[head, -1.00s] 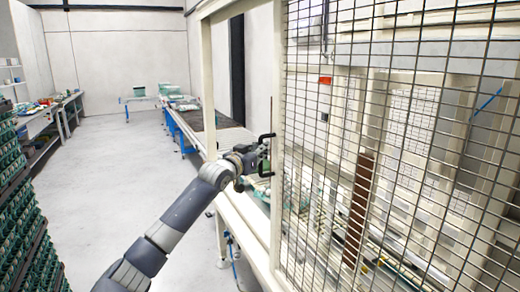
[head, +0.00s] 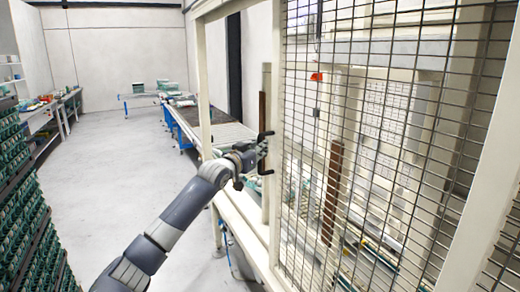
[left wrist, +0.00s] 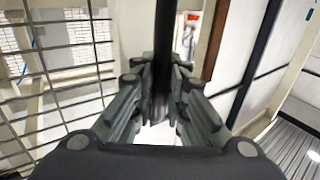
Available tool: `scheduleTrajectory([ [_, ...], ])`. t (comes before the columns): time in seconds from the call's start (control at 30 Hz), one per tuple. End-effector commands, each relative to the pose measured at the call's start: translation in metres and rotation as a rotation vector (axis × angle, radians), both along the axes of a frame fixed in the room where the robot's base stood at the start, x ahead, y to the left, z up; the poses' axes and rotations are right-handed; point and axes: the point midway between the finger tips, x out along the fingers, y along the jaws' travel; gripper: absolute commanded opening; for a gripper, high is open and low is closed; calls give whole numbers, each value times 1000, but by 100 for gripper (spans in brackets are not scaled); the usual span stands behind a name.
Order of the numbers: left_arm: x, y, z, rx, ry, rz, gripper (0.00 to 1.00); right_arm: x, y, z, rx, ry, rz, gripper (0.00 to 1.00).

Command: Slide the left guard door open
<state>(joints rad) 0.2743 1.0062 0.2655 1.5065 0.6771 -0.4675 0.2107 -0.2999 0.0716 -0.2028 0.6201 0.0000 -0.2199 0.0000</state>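The left guard door (head: 277,130) is a wire mesh panel with a cream upright at its left edge. An open gap lies between this upright and the cream frame post (head: 204,90). A black bracket-shaped handle (head: 266,137) stands at the door's left edge. My left gripper (head: 262,155) is at the handle. In the left wrist view, its fingers (left wrist: 160,85) close in from both sides on the black upright bar of the handle (left wrist: 165,40). Finger contact is partly hidden. My right gripper is not in view.
Inside the guard, cream posts with brown strips (head: 333,190) stand behind the mesh. A slanted cream post (head: 480,215) is at the right. A roller conveyor (head: 215,132) runs behind the frame. Stacked green egg trays (head: 25,215) stand at the left. The floor (head: 110,170) between is clear.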

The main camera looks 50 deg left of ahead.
Motion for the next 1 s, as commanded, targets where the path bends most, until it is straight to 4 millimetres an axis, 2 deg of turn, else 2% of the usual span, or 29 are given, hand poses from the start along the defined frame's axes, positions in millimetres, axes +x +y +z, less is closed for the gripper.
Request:
scheduleTrajectory([
  [0.03,0,0,2,1,-4,0,25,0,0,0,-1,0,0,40],
  [0.07,0,0,2,1,-3,0,32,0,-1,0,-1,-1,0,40],
  [0.1,0,0,1,0,-3,0,33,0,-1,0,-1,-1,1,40],
  [0.4,0,0,0,0,0,0,33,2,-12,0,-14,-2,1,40],
  [0.57,-7,-3,-1,-1,1,-1,33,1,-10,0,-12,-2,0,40],
  [0.77,-28,-10,-2,1,3,0,33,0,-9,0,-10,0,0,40],
  [1.0,-64,-23,-2,-1,1,-1,33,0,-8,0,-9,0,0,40],
])
